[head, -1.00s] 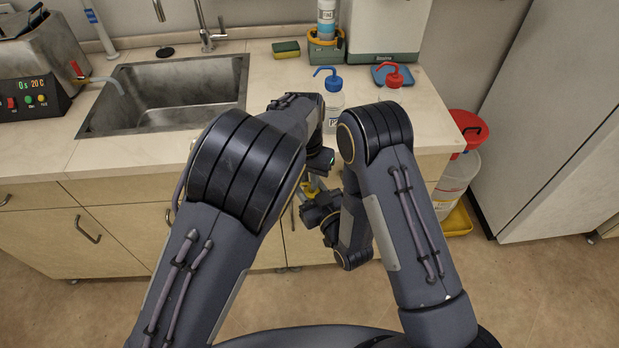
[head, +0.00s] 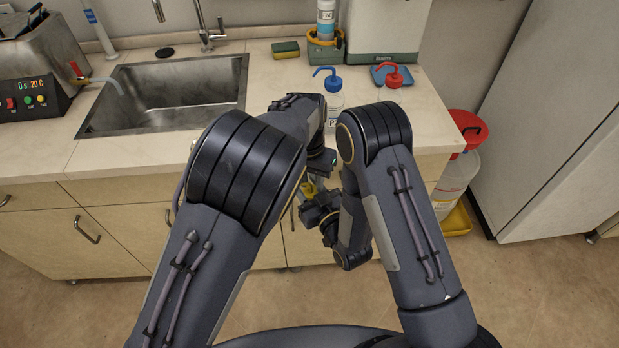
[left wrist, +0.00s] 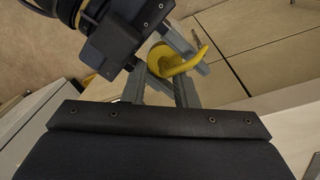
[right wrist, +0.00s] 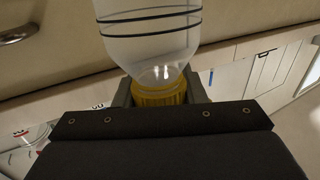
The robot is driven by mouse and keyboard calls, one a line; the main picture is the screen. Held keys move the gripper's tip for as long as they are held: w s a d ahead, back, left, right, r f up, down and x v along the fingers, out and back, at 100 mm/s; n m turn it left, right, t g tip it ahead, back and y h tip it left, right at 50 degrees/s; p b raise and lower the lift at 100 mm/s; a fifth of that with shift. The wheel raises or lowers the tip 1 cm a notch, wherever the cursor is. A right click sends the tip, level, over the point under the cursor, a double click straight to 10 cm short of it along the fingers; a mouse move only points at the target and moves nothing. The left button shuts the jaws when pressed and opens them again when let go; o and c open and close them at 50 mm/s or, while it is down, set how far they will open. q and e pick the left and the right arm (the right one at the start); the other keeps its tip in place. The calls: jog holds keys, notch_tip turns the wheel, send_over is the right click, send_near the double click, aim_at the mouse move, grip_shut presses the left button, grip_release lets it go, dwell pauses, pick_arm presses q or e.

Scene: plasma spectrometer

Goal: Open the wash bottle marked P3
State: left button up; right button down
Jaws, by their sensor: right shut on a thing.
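A clear wash bottle (right wrist: 150,38) with two dark bands has a yellow cap (right wrist: 160,94). In the right wrist view my right gripper (right wrist: 160,92) is shut on it at the cap end, a finger on each side. In the left wrist view the yellow cap with its curved spout (left wrist: 190,65) is seen from above. My left gripper (left wrist: 160,92) is open, its two fingers apart near the cap; I cannot tell whether they touch it. In the head view my left gripper (head: 322,162) is above my right gripper (head: 318,212). No P3 mark is readable.
A blue-capped wash bottle (head: 333,88) and a red-capped one (head: 393,78) stand on the counter (head: 270,90). The sink (head: 165,95) is at left. A red-lidded container (head: 460,165) stands on the floor at right. The cabinet front is close behind my grippers.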

pick_arm(q)
jog(key=shift+o, duration=1)
jog(key=shift+s, duration=0.25)
pick_arm(e)
jog(key=shift+w+d, duration=0.1)
jog(key=shift+d, duration=0.1)
pick_arm(q)
jog(key=shift+a+f, duration=0.1)
jog(key=shift+a, duration=0.05)
